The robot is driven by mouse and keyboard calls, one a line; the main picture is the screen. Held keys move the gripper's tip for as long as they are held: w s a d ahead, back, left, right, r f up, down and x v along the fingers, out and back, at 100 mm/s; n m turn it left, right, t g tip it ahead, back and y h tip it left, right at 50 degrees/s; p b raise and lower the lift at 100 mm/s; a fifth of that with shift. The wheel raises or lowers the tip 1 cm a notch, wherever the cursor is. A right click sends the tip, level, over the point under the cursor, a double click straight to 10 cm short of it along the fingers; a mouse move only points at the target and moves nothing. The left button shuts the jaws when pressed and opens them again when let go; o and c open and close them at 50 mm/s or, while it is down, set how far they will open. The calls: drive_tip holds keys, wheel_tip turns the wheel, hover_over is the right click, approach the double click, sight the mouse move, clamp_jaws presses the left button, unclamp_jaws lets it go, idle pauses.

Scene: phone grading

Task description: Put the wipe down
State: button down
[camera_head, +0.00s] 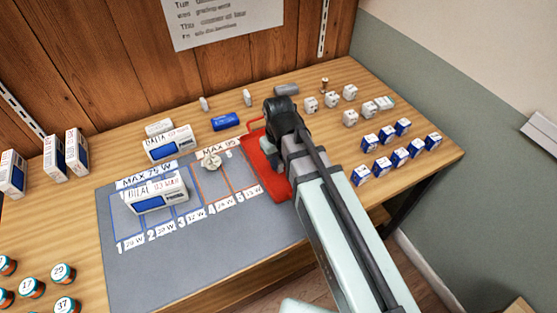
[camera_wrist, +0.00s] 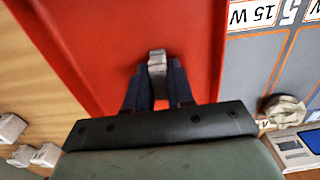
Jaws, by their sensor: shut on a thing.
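My gripper (camera_wrist: 157,68) points down over the red tray (camera_head: 257,160) in the wrist view. Its dark fingers are closed on a small grey piece (camera_wrist: 157,57) that shows between the tips. I cannot tell from its look whether this piece is the wipe, nor whether it touches the tray floor. A crumpled cream-white, cloth-like thing (camera_head: 208,160) lies on the grey mat (camera_head: 220,254), left of the tray. It also shows at the right of the wrist view (camera_wrist: 285,110). In the head view my arm hides the fingertips and part of the tray.
A white-and-blue box (camera_head: 157,195) lies on the mat's marked slots, and another (camera_head: 170,143) behind it. Several white cubes and small blue-and-white boxes (camera_head: 400,157) stand right of my arm.

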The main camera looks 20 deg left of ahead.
drive_tip(key=shift+f, duration=0.15)
drive_tip(key=c, duration=1)
unclamp_jaws()
drive_tip(key=shift+r, duration=6.2)
drive_tip(key=shift+o, duration=0.2)
